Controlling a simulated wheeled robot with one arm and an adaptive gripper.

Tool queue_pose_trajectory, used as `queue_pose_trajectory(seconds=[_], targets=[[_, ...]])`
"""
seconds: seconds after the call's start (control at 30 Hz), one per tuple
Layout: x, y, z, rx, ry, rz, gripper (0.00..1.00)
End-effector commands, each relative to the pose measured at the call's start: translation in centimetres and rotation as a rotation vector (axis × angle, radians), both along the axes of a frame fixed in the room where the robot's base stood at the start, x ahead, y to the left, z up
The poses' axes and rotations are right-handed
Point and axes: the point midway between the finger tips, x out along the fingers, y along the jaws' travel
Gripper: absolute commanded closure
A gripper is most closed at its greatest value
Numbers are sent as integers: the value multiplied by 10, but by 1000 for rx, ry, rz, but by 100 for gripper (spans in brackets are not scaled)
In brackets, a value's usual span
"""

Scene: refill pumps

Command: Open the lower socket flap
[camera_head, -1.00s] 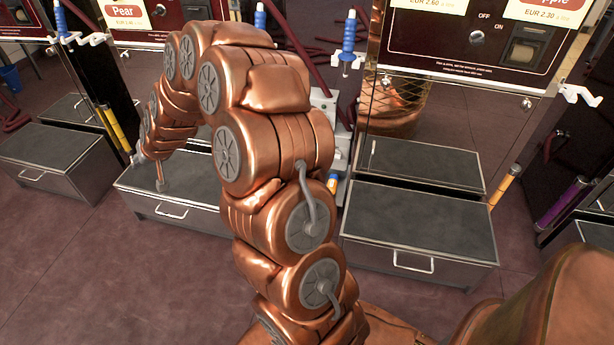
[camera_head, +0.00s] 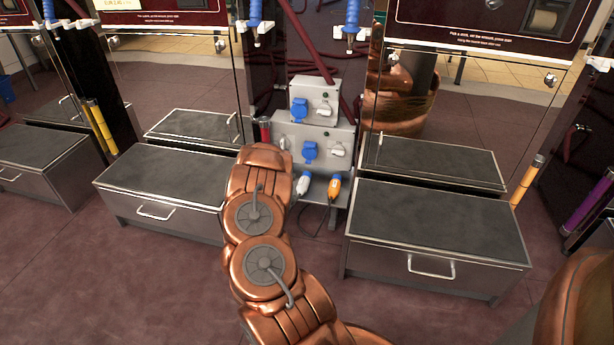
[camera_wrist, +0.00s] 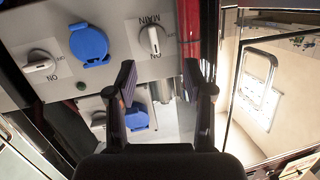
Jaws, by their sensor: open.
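The lower socket flap (camera_head: 310,152) is a blue cover on the lower grey box, between two rotary switches. In the wrist view, which is upside down, the lower socket flap (camera_wrist: 88,45) shows at the upper left and looks closed. My gripper (camera_wrist: 162,92) is open and empty, its two dark fingers pointing toward the boxes. The flap lies to the left of both fingers in that view, apart from them. A white MAIN switch (camera_wrist: 152,40) is above the space between the fingers. In the head view my arm hides the gripper.
The upper grey box (camera_head: 314,88) carries another blue flap (camera_head: 299,110) and a white switch. A white plug (camera_head: 303,184) and an orange plug (camera_head: 334,187) sit below the lower box. Metal cabinets (camera_head: 437,262) stand on both sides. A red hose hangs behind.

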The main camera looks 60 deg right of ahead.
Motion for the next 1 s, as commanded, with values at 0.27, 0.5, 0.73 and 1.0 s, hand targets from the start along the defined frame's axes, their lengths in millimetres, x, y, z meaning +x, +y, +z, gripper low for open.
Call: queue_pose_trajectory(seconds=[0.27, 0.5, 0.73, 1.0], targets=[[-73, -56, -52, -183, 19, -142, 48], [-86, -69, -56, -221, 24, -166, 48], [-77, -93, -57, -223, 22, -166, 48], [-66, -120, -56, -222, 22, -165, 48]])
